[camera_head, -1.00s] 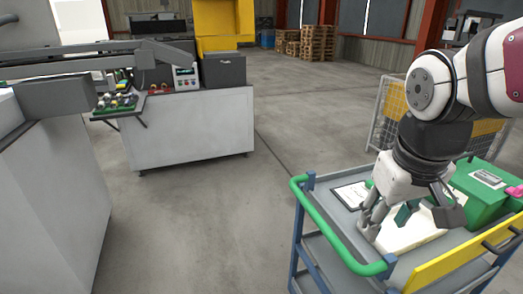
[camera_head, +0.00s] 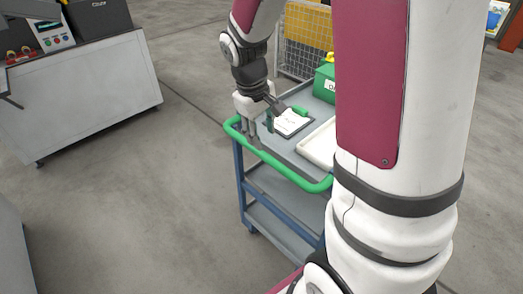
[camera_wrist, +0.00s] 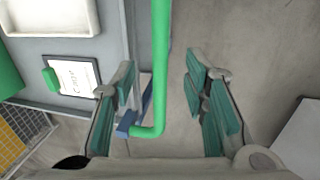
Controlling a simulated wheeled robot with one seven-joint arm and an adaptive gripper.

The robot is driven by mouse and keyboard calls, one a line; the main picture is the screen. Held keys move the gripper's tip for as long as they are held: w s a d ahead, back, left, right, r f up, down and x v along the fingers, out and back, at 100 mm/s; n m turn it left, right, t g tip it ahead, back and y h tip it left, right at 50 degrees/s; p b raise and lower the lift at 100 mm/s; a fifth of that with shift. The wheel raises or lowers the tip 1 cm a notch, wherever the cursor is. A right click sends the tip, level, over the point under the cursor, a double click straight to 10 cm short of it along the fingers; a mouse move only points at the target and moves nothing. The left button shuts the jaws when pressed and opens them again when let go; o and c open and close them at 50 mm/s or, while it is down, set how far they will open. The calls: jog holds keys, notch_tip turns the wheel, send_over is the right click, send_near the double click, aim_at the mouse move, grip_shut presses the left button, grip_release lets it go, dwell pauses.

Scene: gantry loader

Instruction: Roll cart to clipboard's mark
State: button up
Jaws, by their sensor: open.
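The cart (camera_head: 285,222) is blue-grey with a lower shelf and a green handle rail (camera_head: 290,172) along its near side. The clipboard (camera_head: 290,123) lies flat on the cart's top. It also shows in the wrist view (camera_wrist: 75,82), but its writing is too small to read surely. My gripper (camera_head: 260,130) is open and empty at the left part of the rail. In the wrist view, the green rail (camera_wrist: 160,45) runs between the spread fingers of my gripper (camera_wrist: 160,75), nearer the left finger. I cannot tell whether either finger touches it. No floor mark is clear.
A white tray (camera_head: 319,147) and a green box (camera_head: 325,82) are on the cart's top. A wire-mesh cage (camera_head: 303,45) stands behind it. A grey machine cabinet (camera_head: 85,95) stands at the left. The concrete floor between cabinet and cart is clear. My arm hides the cart's right part.

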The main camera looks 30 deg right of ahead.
aim_at(267, 156)
jog(key=f, duration=0.3)
jog(key=d+f, duration=0.1)
jog(key=f, duration=0.2)
jog(key=d+f, duration=0.1)
jog(key=f, duration=0.2)
jog(key=shift+w+f, duration=0.15)
jog(key=shift+f, duration=0.1)
grip_shut()
